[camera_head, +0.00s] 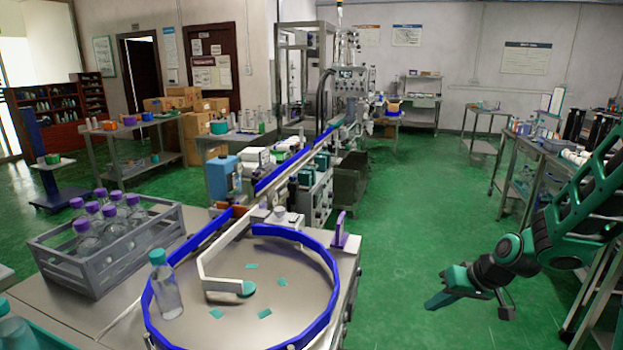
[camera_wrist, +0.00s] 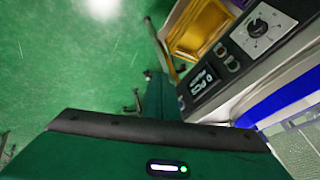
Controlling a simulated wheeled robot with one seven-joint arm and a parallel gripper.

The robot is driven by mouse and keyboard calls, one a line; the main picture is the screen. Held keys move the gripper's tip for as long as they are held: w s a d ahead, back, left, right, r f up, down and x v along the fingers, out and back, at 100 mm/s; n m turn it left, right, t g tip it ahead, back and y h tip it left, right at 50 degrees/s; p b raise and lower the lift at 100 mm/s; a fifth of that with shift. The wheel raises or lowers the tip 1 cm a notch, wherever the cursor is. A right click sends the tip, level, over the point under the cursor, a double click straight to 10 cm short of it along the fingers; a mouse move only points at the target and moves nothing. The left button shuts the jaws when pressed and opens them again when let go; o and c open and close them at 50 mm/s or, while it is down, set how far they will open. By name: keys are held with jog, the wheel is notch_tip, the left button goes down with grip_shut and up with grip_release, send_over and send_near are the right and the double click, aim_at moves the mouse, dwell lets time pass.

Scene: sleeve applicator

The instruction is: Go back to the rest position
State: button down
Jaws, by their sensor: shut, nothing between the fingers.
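My gripper (camera_head: 432,302) is shut and empty at the end of my green and black arm. In the head view it is over the green floor, right of the steel table and apart from it. In the wrist view the green casing fills the bottom, and the shut fingers (camera_wrist: 155,92) point away over the floor beside a machine. A clear bottle with a teal cap (camera_head: 166,285) stands upright on the round table (camera_head: 225,320) inside the blue rim (camera_head: 333,262).
A grey crate (camera_head: 100,285) of purple-capped bottles stands on the left. The control panel (camera_wrist: 245,45) is close on the right in the wrist view. A steel shelf table (camera_head: 520,150) stands at the right, near my arm. Green floor (camera_head: 420,215) is clear between the table and shelves.

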jog(key=s+d+r+m+g+h, duration=0.1)
jog(key=s+d+r+m, duration=0.1)
jog(key=s, duration=0.8)
jog(key=s+d+r+m+g+h, duration=0.1)
jog(key=s+d+r, duration=0.3)
jog(key=s, duration=0.6)
jog(key=s+d+r+m+g+h, duration=0.1)
jog(key=s+d+r+m+g, duration=0.2)
jog(key=s+r, duration=0.3)
jog(key=s, duration=0.4)
jog(key=shift+s+d+r+m+h, duration=0.2)
jog(key=shift+s+d+m+h, duration=0.1)
jog(key=shift+s+d+h, duration=0.1)
jog(key=shift+w, duration=0.1)
jog(key=shift+w+f, duration=0.25)
jog(key=shift+w, duration=0.35)
